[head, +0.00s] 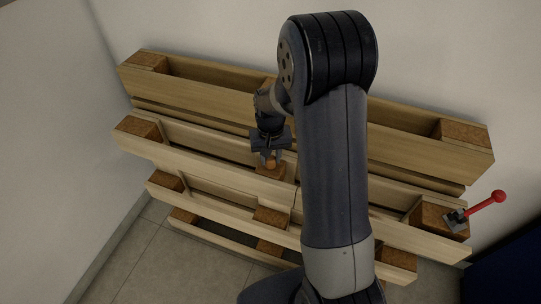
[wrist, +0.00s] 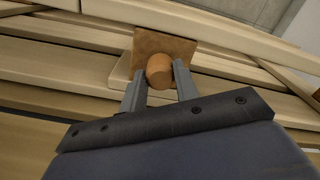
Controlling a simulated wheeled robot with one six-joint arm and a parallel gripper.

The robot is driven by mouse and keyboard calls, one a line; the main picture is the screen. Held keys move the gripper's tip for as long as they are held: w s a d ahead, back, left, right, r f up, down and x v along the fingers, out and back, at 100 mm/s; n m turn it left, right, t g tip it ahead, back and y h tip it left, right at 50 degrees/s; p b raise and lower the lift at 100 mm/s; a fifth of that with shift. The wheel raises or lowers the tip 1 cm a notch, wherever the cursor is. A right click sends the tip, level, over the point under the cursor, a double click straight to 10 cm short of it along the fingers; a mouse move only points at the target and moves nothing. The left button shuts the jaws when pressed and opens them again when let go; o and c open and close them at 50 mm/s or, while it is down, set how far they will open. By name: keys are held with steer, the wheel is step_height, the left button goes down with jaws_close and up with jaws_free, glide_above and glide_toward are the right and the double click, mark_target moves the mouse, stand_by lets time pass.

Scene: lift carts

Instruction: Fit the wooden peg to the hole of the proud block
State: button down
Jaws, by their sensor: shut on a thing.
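The wooden peg (wrist: 160,71) is a short orange-brown cylinder with a round end, held between the two grey fingers of my gripper (wrist: 158,78) in the wrist view. In the head view, my gripper (head: 270,157) points down at the middle of the pallet stack, with the peg (head: 269,162) at its tips. A brown block (wrist: 181,48) lies directly behind the peg; it also shows under the gripper in the head view (head: 268,173). The peg overlaps the block's face. I see no hole, and cannot tell whether the peg is in it or only in front.
My arm hides part of the stack right of centre. Tiled floor (head: 135,255) is clear at lower left.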

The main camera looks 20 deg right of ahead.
steer(key=shift+f+b, duration=0.3)
steer(key=shift+f, duration=0.15)
steer(key=c, duration=1)
jaws_free()
steer(key=shift+r, duration=0.1)
steer(key=shift+r, duration=0.1)
step_height(320, 180, up, 11)
steer(key=shift+f, duration=0.2)
step_height(320, 180, down, 11)
steer(key=shift+r, duration=0.1)
steer(key=shift+r+p, duration=0.65)
steer(key=shift+r, duration=0.05)
steer(key=shift+f, duration=0.1)
